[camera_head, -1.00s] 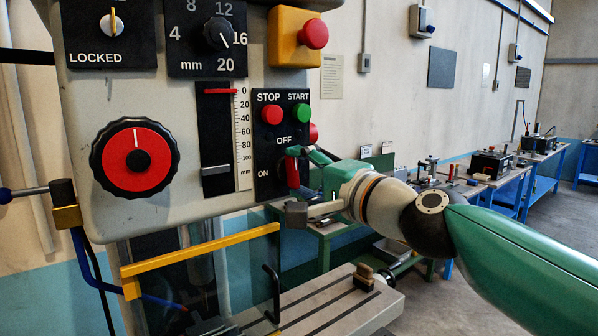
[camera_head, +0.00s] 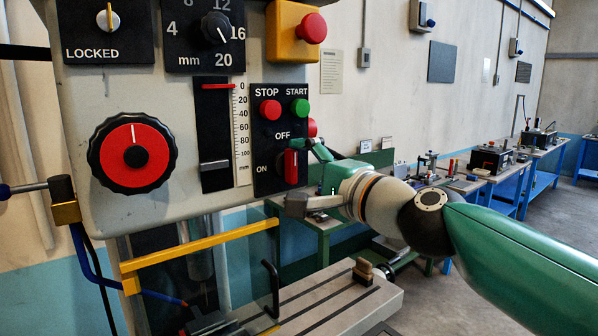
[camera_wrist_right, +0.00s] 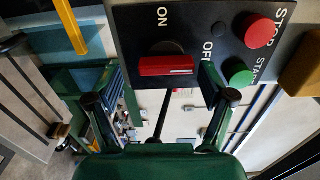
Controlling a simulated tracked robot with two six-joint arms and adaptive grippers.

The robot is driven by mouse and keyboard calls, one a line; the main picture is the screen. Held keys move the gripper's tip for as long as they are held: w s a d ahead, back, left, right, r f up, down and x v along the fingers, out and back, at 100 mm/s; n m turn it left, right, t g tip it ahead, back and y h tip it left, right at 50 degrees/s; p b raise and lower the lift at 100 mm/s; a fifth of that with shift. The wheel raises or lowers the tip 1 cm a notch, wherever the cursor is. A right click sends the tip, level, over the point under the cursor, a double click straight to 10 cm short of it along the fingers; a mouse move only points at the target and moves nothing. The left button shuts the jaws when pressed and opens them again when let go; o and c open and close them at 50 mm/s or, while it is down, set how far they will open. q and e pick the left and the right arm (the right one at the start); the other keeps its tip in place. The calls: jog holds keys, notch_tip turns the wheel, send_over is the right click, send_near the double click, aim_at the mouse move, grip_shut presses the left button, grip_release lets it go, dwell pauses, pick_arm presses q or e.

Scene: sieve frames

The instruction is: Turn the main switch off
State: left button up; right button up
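The main switch is a red handle (camera_head: 291,166) on the black panel (camera_head: 264,182) below the STOP and START buttons. In the head view the handle stands upright, with OFF above it and ON to its left. In the right wrist view the red handle (camera_wrist_right: 166,66) has its white line at the end towards OFF. My right gripper (camera_head: 303,175) is open just to the right of the switch. In the right wrist view its fingers (camera_wrist_right: 160,80) are spread wide, with the handle beyond and between them and nothing gripped. My left gripper is not in view.
The STOP button (camera_head: 270,110), START button (camera_head: 299,108) and yellow emergency-stop box (camera_head: 284,36) are close above. A yellow guard bar (camera_head: 200,246) and slotted machine table (camera_head: 345,301) lie below. Benches (camera_head: 515,188) stand at the right.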

jog(key=shift+s+r, duration=0.1)
jog(key=shift+r, duration=0.05)
jog(key=shift+s+d, duration=0.1)
jog(key=v, duration=1.1)
jog(key=shift+s+d+f, duration=0.2)
jog(key=shift+s+d, duration=0.05)
